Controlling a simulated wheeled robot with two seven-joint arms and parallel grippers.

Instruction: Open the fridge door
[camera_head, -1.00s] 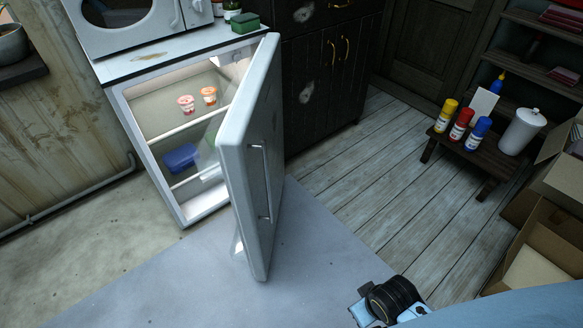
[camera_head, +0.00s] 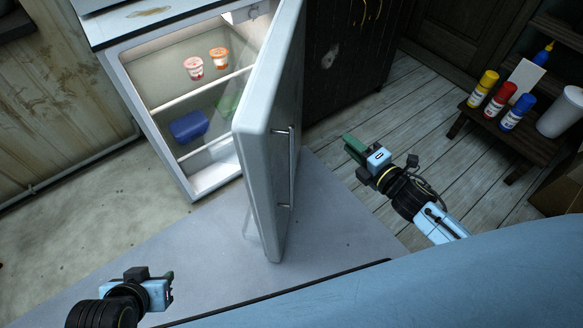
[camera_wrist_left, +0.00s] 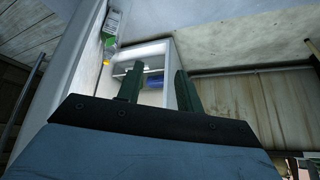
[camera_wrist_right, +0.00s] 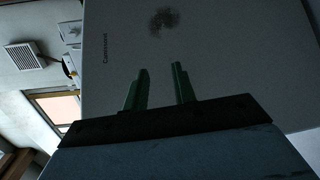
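The fridge (camera_head: 165,125) stands at the upper left of the head view, its interior lit. Its door (camera_head: 262,150) stands wide open, swung out to the right, with a vertical metal handle (camera_head: 292,165) on its outer face. My right gripper (camera_head: 352,146) is to the right of the door, apart from the handle. The right wrist view shows its two green fingers (camera_wrist_right: 159,88) spread and empty, with the door's outer face (camera_wrist_right: 220,50) behind them. My left gripper (camera_head: 170,285) is low at the left, in front of the fridge. Its fingers (camera_wrist_left: 158,92) are spread and empty, with the fridge interior beyond.
Two small cups (camera_head: 219,58) and a blue container (camera_head: 189,127) are inside the fridge. A low bench (camera_head: 510,125) with bottles stands at the right. A dark cabinet (camera_head: 340,60) is behind the door. Floor in front is clear.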

